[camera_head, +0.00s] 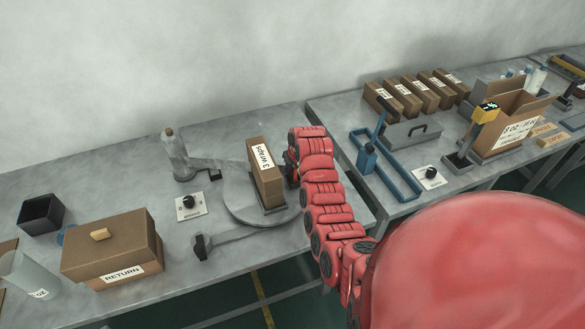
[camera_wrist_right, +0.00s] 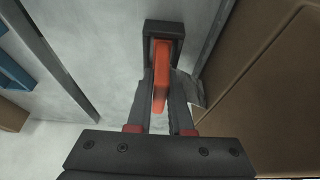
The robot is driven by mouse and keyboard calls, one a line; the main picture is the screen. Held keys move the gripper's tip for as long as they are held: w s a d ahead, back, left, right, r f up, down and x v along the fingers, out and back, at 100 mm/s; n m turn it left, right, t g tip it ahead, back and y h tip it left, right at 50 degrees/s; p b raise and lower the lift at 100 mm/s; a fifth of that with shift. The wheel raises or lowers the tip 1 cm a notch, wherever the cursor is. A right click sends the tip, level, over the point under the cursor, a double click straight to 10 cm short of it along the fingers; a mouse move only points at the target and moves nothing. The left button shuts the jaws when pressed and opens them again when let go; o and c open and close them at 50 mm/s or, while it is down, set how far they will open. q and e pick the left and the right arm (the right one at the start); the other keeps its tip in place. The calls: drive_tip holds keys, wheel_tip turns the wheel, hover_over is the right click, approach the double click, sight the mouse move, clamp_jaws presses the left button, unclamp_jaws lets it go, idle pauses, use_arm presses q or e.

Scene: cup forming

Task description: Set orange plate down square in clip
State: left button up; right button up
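The orange plate (camera_wrist_right: 161,72) is a narrow upright bar in the right wrist view. Its far end lies within the outline of a dark square clip (camera_wrist_right: 178,28); whether it touches the clip's base I cannot tell. My right gripper (camera_wrist_right: 160,82) has a grey finger close along each side of the plate and appears shut on it. In the head view my right gripper (camera_head: 291,168) is just right of the upright "3 wraps" carton (camera_head: 264,172), and the clip is hidden behind my arm. My left gripper is not in view.
A "RETURN" box (camera_head: 112,248) and dark bin (camera_head: 40,214) are farther left. A blue frame (camera_head: 385,165) and several small cartons (camera_head: 410,97) occupy the right table.

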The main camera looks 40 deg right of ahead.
drive_tip(key=o, duration=0.5)
drive_tip(key=shift+c, duration=0.2)
drive_tip(key=shift+s+r+b, duration=0.15)
drive_tip(key=shift+r+b, duration=0.15)
drive_tip(key=shift+r, duration=0.3)
drive_tip(key=p+v, duration=0.7)
drive_tip(key=v, duration=0.9)
drive_tip(key=shift+s, duration=0.3)
drive_tip(key=shift+w+a, duration=0.1)
